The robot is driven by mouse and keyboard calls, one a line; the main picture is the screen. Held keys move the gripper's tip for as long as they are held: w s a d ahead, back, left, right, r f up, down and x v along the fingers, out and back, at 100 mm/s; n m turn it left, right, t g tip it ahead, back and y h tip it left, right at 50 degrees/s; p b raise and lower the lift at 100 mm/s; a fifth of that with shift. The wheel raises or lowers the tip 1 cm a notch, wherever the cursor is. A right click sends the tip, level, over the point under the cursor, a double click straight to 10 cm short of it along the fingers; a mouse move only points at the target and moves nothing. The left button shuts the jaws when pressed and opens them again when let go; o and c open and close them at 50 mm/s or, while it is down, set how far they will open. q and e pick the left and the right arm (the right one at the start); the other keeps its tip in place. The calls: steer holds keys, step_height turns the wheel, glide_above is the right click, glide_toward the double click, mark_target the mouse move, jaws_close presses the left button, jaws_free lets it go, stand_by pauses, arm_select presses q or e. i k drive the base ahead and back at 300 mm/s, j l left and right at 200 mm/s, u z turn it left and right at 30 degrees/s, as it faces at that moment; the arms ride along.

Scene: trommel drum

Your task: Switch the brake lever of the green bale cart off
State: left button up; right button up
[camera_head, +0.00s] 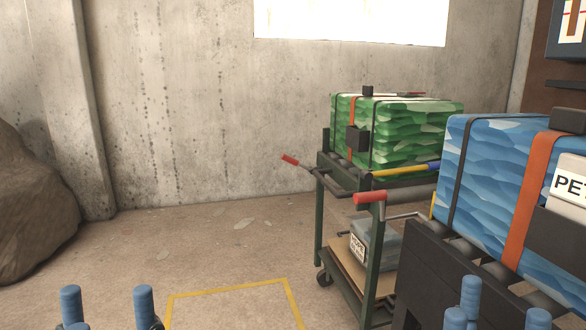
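The green bale cart has a dark green frame (319,215) and stands right of the middle, with a strapped green bale (400,135) on its top. A lever with a red grip (290,160) sticks out to the left from the top of the cart, its grip tilted up. A second red grip (370,197) lies nearly level by the front post. I cannot tell which is the brake lever. My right gripper (497,312) is open and empty at the bottom right, below both red grips in the picture. My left gripper (107,305) is open and empty at the bottom left.
A blue bale (480,185) lies on a dark roller stand (425,265) at right, close to the cart. A grey box (370,240) is on the cart's lower shelf. A yellow floor outline (228,287) and open floor lie left of the cart. A boulder (32,210) stands far left.

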mark_target(292, 160)
steer(key=z, duration=0.45)
steer(key=i+j+z, duration=0.2)
steer(key=z, duration=0.15)
steer(key=i+j+z, duration=0.15)
steer(key=j+z, duration=0.2)
steer(key=i+j+z, duration=0.1)
steer(key=j+z, duration=0.25)
steer(key=i+j, duration=0.1)
steer(key=j, duration=0.45)
steer(key=i+j+z, duration=0.15)
steer(key=j, duration=0.9)
steer(key=i+j+z, duration=0.1)
steer(key=j, duration=0.45)
steer(key=i, duration=0.05)
